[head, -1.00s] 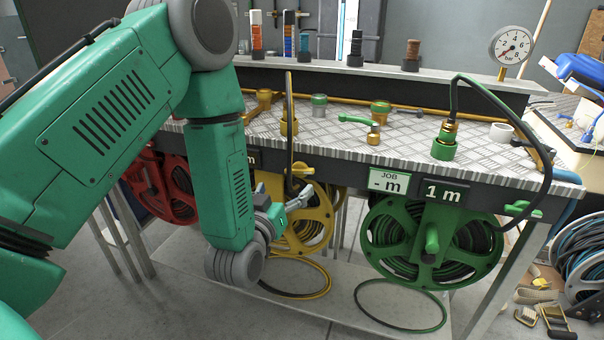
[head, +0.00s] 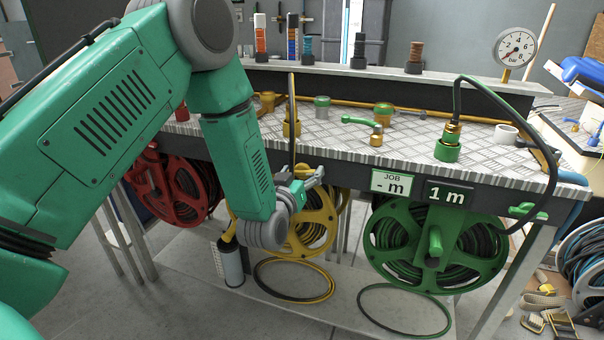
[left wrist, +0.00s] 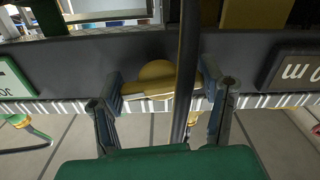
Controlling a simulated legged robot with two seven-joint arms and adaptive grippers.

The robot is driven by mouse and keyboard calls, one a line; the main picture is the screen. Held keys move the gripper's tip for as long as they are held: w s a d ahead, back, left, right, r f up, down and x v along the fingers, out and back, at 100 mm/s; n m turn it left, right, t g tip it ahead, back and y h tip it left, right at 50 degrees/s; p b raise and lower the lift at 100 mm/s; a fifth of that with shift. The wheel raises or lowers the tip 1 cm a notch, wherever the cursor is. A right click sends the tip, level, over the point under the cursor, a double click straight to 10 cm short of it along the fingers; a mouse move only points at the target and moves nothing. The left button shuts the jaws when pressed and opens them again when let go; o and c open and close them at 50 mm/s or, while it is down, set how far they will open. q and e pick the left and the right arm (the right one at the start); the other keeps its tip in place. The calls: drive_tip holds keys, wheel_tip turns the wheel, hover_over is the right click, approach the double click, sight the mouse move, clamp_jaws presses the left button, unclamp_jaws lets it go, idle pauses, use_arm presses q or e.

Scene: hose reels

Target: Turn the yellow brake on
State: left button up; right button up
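The yellow brake (left wrist: 157,78) is a rounded knob with a flat bar, set on the dark front rail of the bench in the left wrist view. My left gripper (left wrist: 162,90) is open, with one finger on each side of the brake. Whether a finger touches the bar, I cannot tell. A dark hose (left wrist: 187,60) crosses in front of the brake's right part. In the head view my left gripper (head: 304,182) is at the rail above the yellow reel (head: 318,228), and the arm covers part of that reel. My right gripper is not in view.
A red reel (head: 172,188) hangs to the left and a green reel (head: 385,240) to the right. The JOB sign (head: 394,182) and the 1 m display (head: 447,194) are on the rail. Brass fittings stand on the bench top (head: 340,150). A yellow-topped cylinder (head: 231,266) is below my forearm.

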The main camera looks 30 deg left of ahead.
use_arm(q)
drive_tip(key=shift+d, duration=0.1)
drive_tip(key=shift+r+m+p, duration=0.15)
drive_tip(key=shift+m+p, duration=0.3)
drive_tip(key=shift+m, duration=0.55)
drive_tip(key=o, duration=1.1)
drive_tip(key=shift+s, duration=0.1)
